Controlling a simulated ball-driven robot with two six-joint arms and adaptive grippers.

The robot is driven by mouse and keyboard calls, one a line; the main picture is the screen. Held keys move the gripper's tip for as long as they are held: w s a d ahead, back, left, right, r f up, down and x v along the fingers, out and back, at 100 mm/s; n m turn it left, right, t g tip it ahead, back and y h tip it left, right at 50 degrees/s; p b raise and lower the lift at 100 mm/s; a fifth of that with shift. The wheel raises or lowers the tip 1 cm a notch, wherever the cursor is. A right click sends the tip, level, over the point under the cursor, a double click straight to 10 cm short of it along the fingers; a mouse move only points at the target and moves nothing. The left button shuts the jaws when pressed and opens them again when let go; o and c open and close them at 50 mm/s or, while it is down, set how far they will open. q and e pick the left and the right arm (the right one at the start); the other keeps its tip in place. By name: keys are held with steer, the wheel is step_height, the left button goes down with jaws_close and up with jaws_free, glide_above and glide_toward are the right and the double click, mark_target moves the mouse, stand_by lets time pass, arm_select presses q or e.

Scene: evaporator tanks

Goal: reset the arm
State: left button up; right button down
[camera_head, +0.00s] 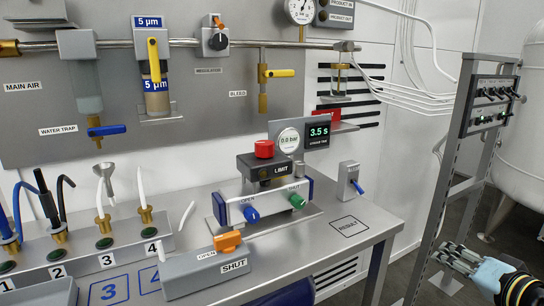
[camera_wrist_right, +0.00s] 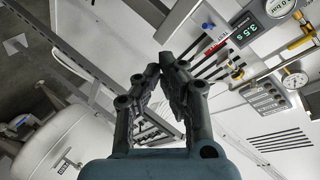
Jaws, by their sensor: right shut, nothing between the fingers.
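My right gripper (camera_head: 452,252) is at the lower right of the head view, right of the bench and near the foot of the grey upright rack. It is clear of the bench top. In the right wrist view, its two fingers (camera_wrist_right: 163,66) meet near the tips, with nothing held between them.
The bench (camera_head: 372,226) carries a valve block (camera_head: 262,202) with a red knob, a grey box with an orange lever (camera_head: 228,241) and numbered ports. The rack (camera_head: 446,185) and white tank (camera_head: 525,130) stand close to my right gripper. The RESULT square (camera_head: 349,226) is bare.

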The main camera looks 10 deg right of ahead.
steer(key=s+a+f+g+h, duration=0.1)
steer(key=s+f+g, duration=0.1)
steer(key=s+f, duration=0.55)
steer(key=s+a+f+n+g, duration=0.15)
steer(key=s+f, duration=0.25)
steer(key=f, duration=0.7)
steer(key=s+f+m+g+h, duration=0.1)
steer(key=s+f+g, duration=0.2)
steer(key=s+f, duration=0.45)
arm_select(q)
steer(key=shift+w+f, duration=0.15)
steer(key=shift+w, duration=0.25)
arm_select(e)
steer(key=s+a+f+n+g, duration=0.2)
steer(key=s+f, duration=0.3)
steer(key=s, duration=0.4)
steer(key=s+a+f+n+g, duration=0.2)
steer(key=s+f+n+g, duration=0.1)
steer(key=s, duration=0.6)
steer(key=s+a+f+n+g, duration=0.2)
steer(key=s+f+n, duration=0.2)
steer(key=s+f, duration=0.4)
steer(key=shift+s, duration=0.85)
